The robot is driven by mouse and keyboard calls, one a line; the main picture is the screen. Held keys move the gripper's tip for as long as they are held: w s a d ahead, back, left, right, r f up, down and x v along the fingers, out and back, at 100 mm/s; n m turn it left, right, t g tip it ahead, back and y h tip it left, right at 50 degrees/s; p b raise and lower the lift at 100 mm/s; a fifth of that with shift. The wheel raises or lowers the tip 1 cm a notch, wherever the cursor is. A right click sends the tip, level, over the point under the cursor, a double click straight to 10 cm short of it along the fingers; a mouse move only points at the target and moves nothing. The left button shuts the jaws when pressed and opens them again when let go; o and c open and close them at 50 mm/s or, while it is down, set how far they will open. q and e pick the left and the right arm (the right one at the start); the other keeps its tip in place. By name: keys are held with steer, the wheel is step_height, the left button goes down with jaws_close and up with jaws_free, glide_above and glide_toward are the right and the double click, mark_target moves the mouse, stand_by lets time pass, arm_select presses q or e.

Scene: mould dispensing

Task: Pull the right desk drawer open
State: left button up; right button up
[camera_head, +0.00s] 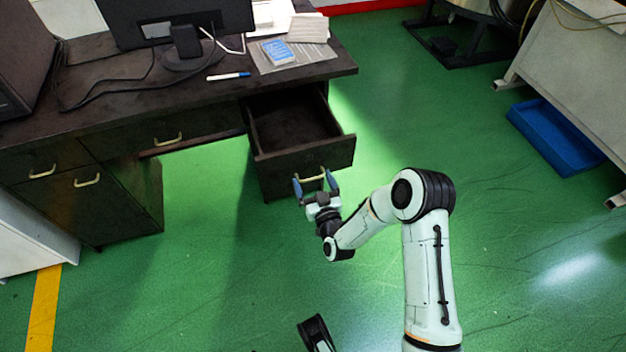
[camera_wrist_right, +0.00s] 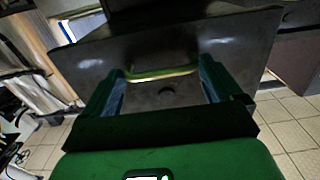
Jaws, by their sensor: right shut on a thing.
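The right desk drawer (camera_head: 305,152) is pulled well out of the dark desk (camera_head: 90,115), and its empty-looking inside shows from above. Its brass handle (camera_head: 311,178) is on the drawer front, which also fills the upper middle of the right wrist view (camera_wrist_right: 190,50). My right gripper (camera_head: 315,178) is at the drawer front, shut on the handle, with one blue finger at each end of it. In the right wrist view the handle (camera_wrist_right: 163,73) lies between the two fingers.
A monitor (camera_head: 180,20), a pen (camera_head: 228,76), papers and a blue packet (camera_head: 278,52) lie on the desktop. A closed drawer and cabinet (camera_head: 100,195) are on the left. A blue bin (camera_head: 555,137) stands on the green floor at right. The floor before the drawer is clear.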

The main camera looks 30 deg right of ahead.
stand_by(0.3)
steer(key=o, duration=1.1)
arm_select(q)
steer(key=shift+s+d+r+p, duration=0.6)
steer(key=shift+s+r+p, duration=0.2)
steer(key=shift+r, duration=0.1)
arm_select(e)
steer(key=v, duration=1.3)
steer(key=shift+s, duration=0.25)
steer(key=shift+f, duration=0.15)
